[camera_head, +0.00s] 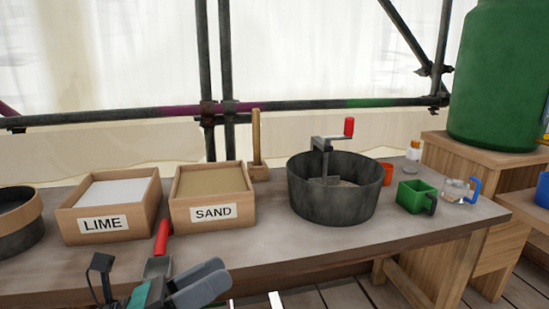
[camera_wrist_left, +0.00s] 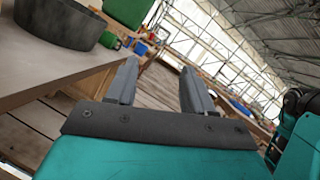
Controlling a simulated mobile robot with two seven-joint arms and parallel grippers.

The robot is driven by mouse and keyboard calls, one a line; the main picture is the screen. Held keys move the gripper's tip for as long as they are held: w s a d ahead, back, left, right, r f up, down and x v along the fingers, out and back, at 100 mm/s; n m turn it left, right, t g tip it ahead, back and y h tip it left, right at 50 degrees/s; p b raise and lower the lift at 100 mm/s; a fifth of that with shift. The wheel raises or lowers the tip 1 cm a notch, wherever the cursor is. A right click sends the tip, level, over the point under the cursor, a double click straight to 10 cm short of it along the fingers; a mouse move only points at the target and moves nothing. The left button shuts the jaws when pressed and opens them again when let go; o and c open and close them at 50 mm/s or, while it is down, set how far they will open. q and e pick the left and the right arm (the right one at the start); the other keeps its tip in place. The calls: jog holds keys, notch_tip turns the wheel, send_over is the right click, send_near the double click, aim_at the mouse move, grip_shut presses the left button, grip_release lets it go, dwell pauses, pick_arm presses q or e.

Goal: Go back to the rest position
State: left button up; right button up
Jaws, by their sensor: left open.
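My left gripper (camera_head: 220,275) is low in the head view, in front of the bench's front edge and below the sand box. Its grey fingers are apart. In the left wrist view the left gripper (camera_wrist_left: 160,72) is open, with nothing between its fingers; floor and distant clutter show behind them. My right gripper does not show in either view. A scoop with a red handle (camera_head: 161,238) lies at the bench's front edge, just beyond the left gripper, apart from its fingers as far as I can tell.
The bench (camera_head: 270,245) holds a lime box (camera_head: 103,224), a sand box (camera_head: 213,213), a dark tub with a red-handled crank (camera_head: 330,195), a green cup (camera_head: 415,197) and a glass jug (camera_head: 457,190). A green barrel (camera_head: 500,80) stands at right. Bench front between sand box and tub is clear.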

pick_arm(q)
jog(key=a+f+n+t+y, duration=0.3)
jog(key=f+n+y, duration=0.5)
jog(key=n, duration=0.8)
jog(key=a+f+n+t+y, duration=0.35)
jog(key=f+n+y, duration=0.4)
jog(key=n, duration=0.85)
jog(key=s+f+n+g, duration=0.5)
jog(key=s+f+n, duration=0.2)
jog(key=f, duration=0.4)
jog(key=s+a+r+n+y+p, duration=0.1)
jog(key=s+r+n+p, duration=0.1)
jog(key=r+p, duration=0.8)
jog(key=s+p, duration=0.1)
jog(key=p, duration=0.4)
jog(key=shift+a+g+p, duration=0.35)
jog(key=shift+a, duration=0.05)
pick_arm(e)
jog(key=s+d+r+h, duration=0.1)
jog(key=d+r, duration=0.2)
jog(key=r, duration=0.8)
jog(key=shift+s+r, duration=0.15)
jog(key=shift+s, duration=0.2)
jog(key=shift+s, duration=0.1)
